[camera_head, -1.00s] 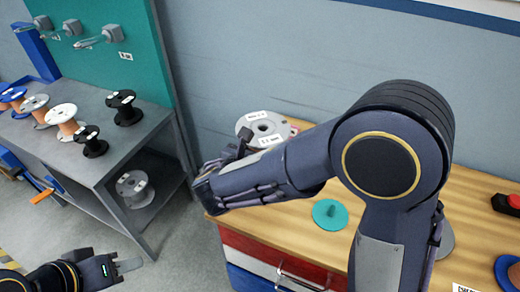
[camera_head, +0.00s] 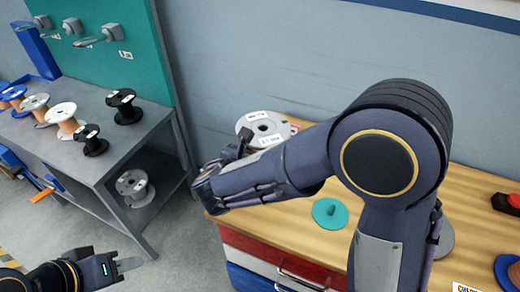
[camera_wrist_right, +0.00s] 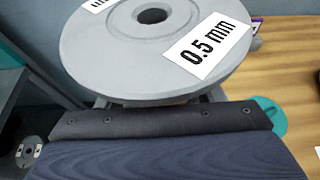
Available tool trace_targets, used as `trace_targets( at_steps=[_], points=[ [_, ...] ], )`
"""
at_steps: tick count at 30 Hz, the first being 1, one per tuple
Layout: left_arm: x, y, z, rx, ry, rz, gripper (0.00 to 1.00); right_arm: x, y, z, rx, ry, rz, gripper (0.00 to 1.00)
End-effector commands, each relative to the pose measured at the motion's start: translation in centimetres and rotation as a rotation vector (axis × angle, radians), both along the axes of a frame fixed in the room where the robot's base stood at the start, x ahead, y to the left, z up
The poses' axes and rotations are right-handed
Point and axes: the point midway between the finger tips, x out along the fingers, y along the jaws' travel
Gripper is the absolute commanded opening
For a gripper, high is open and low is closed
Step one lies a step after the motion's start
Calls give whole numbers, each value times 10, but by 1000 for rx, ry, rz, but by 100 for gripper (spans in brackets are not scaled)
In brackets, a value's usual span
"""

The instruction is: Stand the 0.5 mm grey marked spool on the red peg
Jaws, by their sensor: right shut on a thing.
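The grey spool (camera_head: 262,124) is at the end of my right arm, above the back left of the wooden table. Its flange faces up and bears white labels; one reads 0.5 mm in the right wrist view (camera_wrist_right: 150,60). My right gripper (camera_wrist_right: 160,101) is shut on this spool, below the top flange; its fingers are mostly hidden by the flange. My left gripper (camera_head: 128,264) is low at the left, over the floor, away from the spool; its opening is unclear. I cannot make out the red peg in either view.
A teal disc with a short peg (camera_head: 330,213) is on the wooden table (camera_head: 280,213). A red button (camera_head: 507,202) and a blue disc (camera_head: 506,271) are at the right. A grey bench (camera_head: 50,150) with several spools stands left. My right arm hides much of the table.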

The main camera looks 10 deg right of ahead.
Motion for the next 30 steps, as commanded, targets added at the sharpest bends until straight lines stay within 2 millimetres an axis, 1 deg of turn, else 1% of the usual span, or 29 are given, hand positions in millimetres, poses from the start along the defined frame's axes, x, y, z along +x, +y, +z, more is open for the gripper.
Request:
trace_targets(
  at_steps=[11, 30],
  points=[
    [0, 0, 0, 0, 0, 0, 36, 0, 0, 0, -1, -3, 0, 18],
    [0, 0, -16, 0, 0, 0, 36, 0, 0, -21, -1, -2, 0, 18]
  ],
)
